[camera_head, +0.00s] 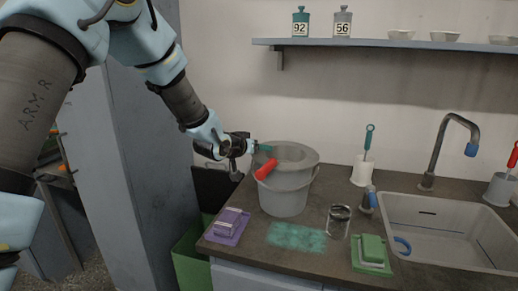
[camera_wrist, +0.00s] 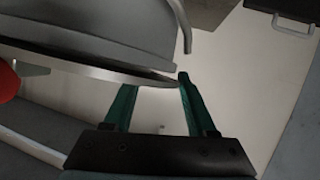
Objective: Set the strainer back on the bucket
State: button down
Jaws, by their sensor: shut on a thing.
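A grey bucket (camera_head: 284,197) stands on the dark counter, left of the sink. The grey strainer (camera_head: 297,153) is at the bucket's mouth, its wide rim showing above it; I cannot tell whether it is fully seated. A red handle (camera_head: 265,169) sticks out at the front left of the mouth. My gripper (camera_head: 262,149) is at the left side of the strainer's rim, with its green fingers on the rim. In the wrist view, the rim (camera_wrist: 95,62) reaches between the fingers of my gripper (camera_wrist: 157,84). The fingers partly hide the contact.
The sink (camera_head: 440,225) is at the right. A shelf (camera_head: 390,43) hangs above. A green bin (camera_head: 190,255) stands below left.

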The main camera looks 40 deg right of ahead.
jog(key=shift+a, duration=0.1)
dwell(0.3)
jog(key=shift+c, duration=0.6)
grip_release()
jog(key=b+v, duration=0.3)
jog(key=v, duration=0.8)
jog(key=w+a+f+n+t+y, duration=0.1)
jog(key=w+a+f+n+y, duration=0.15)
jog(key=a, duration=0.55)
jog(key=w+a+f+n+t+y, duration=0.1)
jog(key=w+a+f+y, duration=0.2)
jog(key=a, duration=0.5)
jog(key=w+a+f+n+y, duration=0.1)
jog(key=w+a+n+y, duration=0.2)
jog(key=a, duration=0.5)
jog(key=s+a+f+n+g+y, duration=0.1)
jog(key=s+a, duration=0.2)
jog(key=a, duration=0.4)
jog(key=s+a+f+n+g+y, duration=0.1)
jog(key=s+a, duration=0.3)
jog(key=a, duration=0.4)
jog(key=s+a+f+n+g+y+p, duration=0.1)
jog(key=s+a+n+g+y, duration=0.1)
jog(key=a, duration=0.6)
jog(key=shift+s+a+n+g, duration=0.25)
jog(key=shift+s+n+g, duration=0.1)
jog(key=shift+s, duration=0.5)
